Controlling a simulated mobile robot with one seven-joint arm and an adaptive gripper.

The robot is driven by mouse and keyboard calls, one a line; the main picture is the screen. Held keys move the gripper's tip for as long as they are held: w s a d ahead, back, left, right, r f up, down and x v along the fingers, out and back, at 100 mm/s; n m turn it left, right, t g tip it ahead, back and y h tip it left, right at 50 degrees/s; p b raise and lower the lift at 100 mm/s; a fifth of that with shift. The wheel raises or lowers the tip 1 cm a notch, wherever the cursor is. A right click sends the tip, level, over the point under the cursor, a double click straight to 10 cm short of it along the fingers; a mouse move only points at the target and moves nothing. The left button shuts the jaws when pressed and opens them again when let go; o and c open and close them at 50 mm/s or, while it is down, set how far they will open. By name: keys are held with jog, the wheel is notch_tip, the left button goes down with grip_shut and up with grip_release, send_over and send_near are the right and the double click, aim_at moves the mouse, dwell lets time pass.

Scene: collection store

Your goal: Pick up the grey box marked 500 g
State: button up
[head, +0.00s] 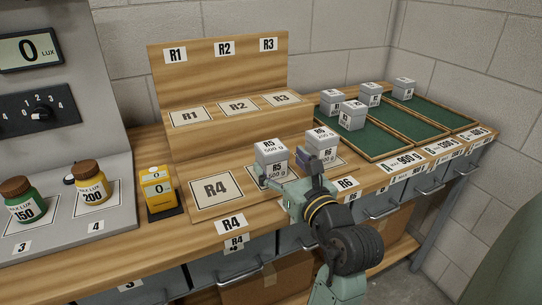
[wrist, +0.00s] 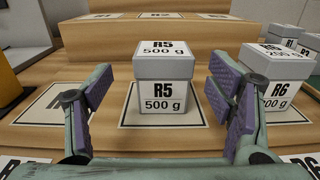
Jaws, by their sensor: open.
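The grey box marked R5 and 500 g (head: 271,160) stands upright on its marked place on the wooden bench. There is a gap on both sides. A second grey box, marked R6 and 200 g (head: 322,142), stands just to the right, partly behind the right finger in the wrist view (wrist: 272,74).
An empty R4 place (head: 216,189) lies to the left. A wooden step (head: 240,123) with empty places R1 to R3 rises behind. Green-lined trays (head: 431,115) with several grey boxes are at the right. A yellow box (head: 158,188) and two bottles stand at the left.

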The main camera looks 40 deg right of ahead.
aim_at(271, 146)
jog(key=x, duration=0.2)
jog(key=p+x, duration=0.1)
jog(key=x, duration=0.2)
jog(key=shift+d+r+p, duration=0.15)
jog(key=shift+r+p, duration=0.05)
jog(key=shift+p, duration=0.1)
jog(key=shift+w+d+f, duration=0.1)
jog(key=shift+w+d, duration=0.05)
jog(key=shift+w, duration=0.35)
jog(key=shift+c, duration=0.5)
jog(key=c, duration=1.3)
jog(key=shift+c, duration=0.6)
